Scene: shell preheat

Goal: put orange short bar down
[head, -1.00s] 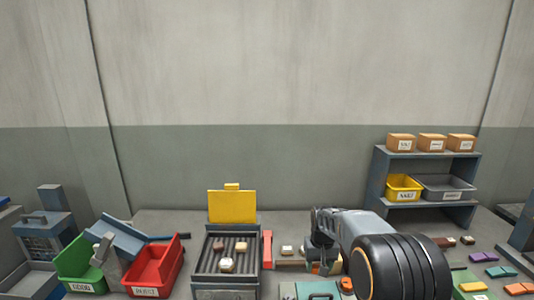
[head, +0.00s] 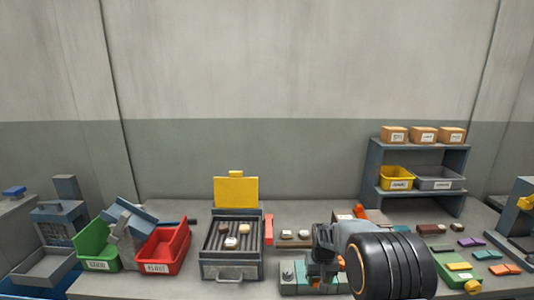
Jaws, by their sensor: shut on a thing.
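My gripper (head: 320,274) points down over the green block fixture (head: 296,284) at the front centre of the bench. It is shut on the orange short bar (head: 316,284), of which only a small orange piece shows beneath the jaws. My own arm hides the rest. I cannot tell whether the bar touches the fixture.
A grooved heater tray (head: 212,262) with several small pieces and a raised yellow lid (head: 236,191) stands left. Green (head: 88,246) and red (head: 178,250) bins stand further left. A shelf (head: 374,170) stands back right. Several coloured bars, including orange ones (head: 505,269), lie at right.

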